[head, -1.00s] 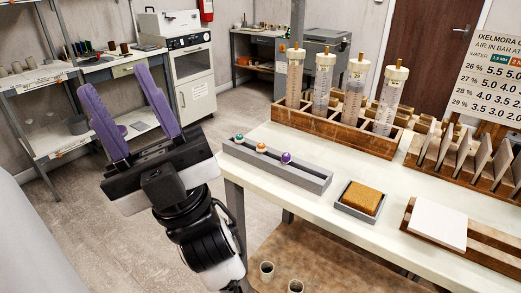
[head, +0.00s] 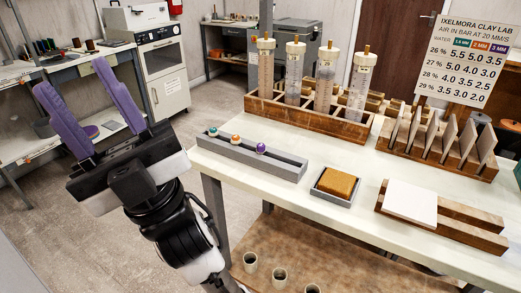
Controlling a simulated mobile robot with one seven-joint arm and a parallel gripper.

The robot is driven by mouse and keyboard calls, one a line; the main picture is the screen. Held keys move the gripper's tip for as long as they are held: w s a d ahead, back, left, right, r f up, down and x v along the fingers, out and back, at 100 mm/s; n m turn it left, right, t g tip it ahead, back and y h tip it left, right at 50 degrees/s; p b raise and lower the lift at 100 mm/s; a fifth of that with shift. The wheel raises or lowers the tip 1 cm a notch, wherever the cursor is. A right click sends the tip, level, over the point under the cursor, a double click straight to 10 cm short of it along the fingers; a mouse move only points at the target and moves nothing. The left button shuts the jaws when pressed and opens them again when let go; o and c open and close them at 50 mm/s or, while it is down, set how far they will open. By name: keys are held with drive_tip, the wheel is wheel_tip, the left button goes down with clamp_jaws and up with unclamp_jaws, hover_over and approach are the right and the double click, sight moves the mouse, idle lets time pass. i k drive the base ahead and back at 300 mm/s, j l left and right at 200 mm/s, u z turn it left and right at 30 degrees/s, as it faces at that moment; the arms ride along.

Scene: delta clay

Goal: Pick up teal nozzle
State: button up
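The teal nozzle (head: 213,132) is a small rounded piece at the left end of a grey nozzle rack (head: 270,168) on the white table. An orange nozzle (head: 236,139) and a purple nozzle (head: 261,148) sit in the same rack to its right. My gripper (head: 73,93) has two purple fingers spread wide apart, open and empty. It is raised in the air to the left of the table, apart from the rack. All three nozzles are in plain view.
A wooden rack (head: 310,122) with several upright clear cylinders stands behind the nozzle rack.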

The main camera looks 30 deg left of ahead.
sight(213, 132)
drive_tip(key=j+u, duration=0.25)
drive_tip(key=j, duration=0.75)
drive_tip(key=j+u, duration=0.25)
drive_tip(key=j, duration=0.75)
drive_tip(key=i, duration=0.5)
drive_tip(key=j+u, duration=0.05)
drive_tip(key=j, duration=0.05)
